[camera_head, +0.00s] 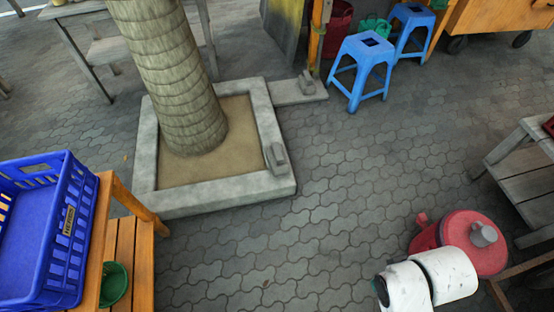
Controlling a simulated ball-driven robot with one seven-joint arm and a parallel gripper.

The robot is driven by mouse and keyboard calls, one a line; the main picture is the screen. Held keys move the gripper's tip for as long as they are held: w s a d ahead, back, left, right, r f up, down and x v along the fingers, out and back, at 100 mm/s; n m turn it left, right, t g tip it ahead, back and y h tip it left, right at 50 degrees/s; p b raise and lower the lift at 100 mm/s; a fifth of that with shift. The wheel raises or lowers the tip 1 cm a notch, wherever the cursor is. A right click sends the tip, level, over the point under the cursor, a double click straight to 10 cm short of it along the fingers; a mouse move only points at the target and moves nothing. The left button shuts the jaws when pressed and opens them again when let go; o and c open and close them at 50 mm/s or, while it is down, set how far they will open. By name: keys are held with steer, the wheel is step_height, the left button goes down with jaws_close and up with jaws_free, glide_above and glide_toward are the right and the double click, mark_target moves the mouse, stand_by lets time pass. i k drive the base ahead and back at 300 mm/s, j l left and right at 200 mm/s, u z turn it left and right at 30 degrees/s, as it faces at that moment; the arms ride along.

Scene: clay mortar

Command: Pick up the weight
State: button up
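Nothing in view is plain enough to be named the weight for certain. A small grey block-like object (277,157) rests on the right rim of the stone planter (225,196). A similar grey object (306,83) sits on the low slab behind it. A grey knob-like piece (483,234) stands on a red round object (466,239) at the lower right. I cannot tell which of these is the weight. My gripper is not in view.
A blue crate (72,215) and a green bowl (115,282) are on wooden furniture at left. White cylinders (447,273) show at lower right. Blue stools (364,54) stand at back, a wooden bench (528,183) at right. The paved middle (320,225) is clear.

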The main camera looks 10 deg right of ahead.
mark_target(278, 161)
steer(key=i+l+u, duration=0.3)
steer(key=i+l, duration=0.45)
steer(key=i, duration=0.25)
steer(key=i+l+u, duration=0.3)
steer(key=i+l, duration=0.65)
